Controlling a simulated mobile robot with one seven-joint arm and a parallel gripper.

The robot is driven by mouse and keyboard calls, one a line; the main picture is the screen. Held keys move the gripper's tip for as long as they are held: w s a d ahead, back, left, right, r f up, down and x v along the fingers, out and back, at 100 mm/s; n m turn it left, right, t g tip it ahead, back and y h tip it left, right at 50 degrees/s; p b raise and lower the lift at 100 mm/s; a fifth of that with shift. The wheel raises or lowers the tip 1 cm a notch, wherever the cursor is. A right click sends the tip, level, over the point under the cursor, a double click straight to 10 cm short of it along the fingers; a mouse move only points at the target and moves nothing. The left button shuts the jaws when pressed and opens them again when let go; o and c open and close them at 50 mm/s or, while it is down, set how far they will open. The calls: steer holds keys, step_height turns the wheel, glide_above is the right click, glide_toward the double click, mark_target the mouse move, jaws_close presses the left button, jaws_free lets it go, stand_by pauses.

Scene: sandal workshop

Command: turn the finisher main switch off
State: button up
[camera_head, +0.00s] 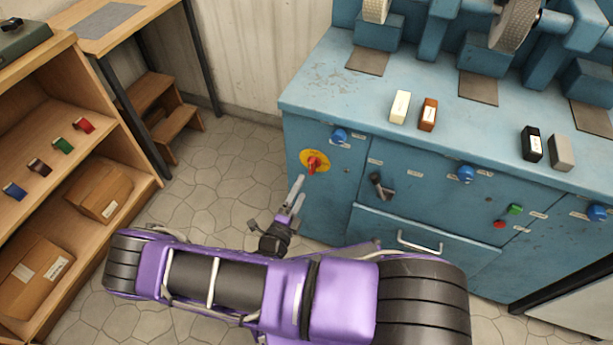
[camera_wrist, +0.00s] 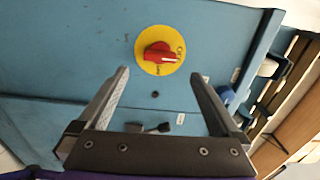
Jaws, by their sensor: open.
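The finisher main switch (camera_head: 313,163) is a red rotary knob on a round yellow plate, at the left end of the blue finisher's front panel. In the wrist view the red knob (camera_wrist: 158,53) sits in the upper middle, beyond my fingertips, with its grip lying roughly sideways; lettering on the plate is too small to read surely. My gripper (camera_head: 297,186) is open and empty, just below and in front of the switch, apart from it. In the wrist view its two fingers (camera_wrist: 160,80) stand wide on either side, below the yellow plate.
The blue finisher (camera_head: 310,95) also carries a black lever (camera_head: 380,186), blue knobs (camera_head: 466,174), a green button (camera_head: 515,209), a red button (camera_head: 499,224) and a drawer handle (camera_head: 419,243). Blocks stand on its top. A wooden shelf (camera_head: 130,150) is at left, with tiled floor between.

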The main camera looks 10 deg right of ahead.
steer(key=v, duration=0.9)
steer(key=shift+s, duration=0.1)
